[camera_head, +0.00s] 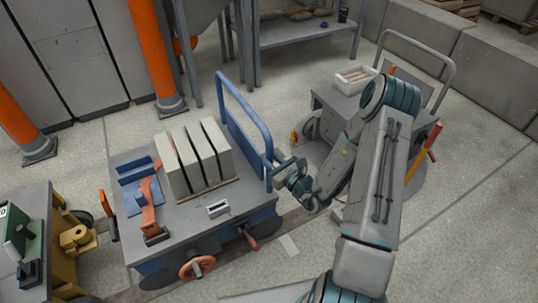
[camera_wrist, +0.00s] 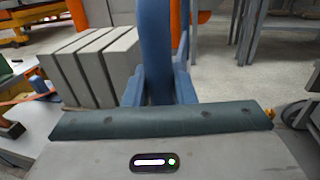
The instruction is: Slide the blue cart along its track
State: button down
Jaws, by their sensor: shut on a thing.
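The blue cart (camera_head: 190,225) stands left of centre in the head view, with a grey top and a tall blue push handle (camera_head: 245,125) on its right side. My gripper (camera_head: 275,170) reaches in from the right and is shut on the handle's near upright.
A second grey cart (camera_head: 325,97) stands behind my arm at right. A green and yellow machine (camera_head: 60,240) is close at left. Orange posts (camera_head: 153,50) stand behind.

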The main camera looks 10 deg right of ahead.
jog(key=shift+s+a+f, duration=0.1)
jog(key=shift+s+a, duration=0.05)
jog(key=shift+a, duration=0.35)
jog(key=c, duration=1.3)
grip_release()
jog(key=shift+o, duration=0.2)
jog(key=shift+d, duration=0.1)
jog(key=p+v, duration=0.2)
jog(key=v, duration=1.1)
jog(key=shift+s, duration=0.35)
jog(key=shift+d, duration=0.1)
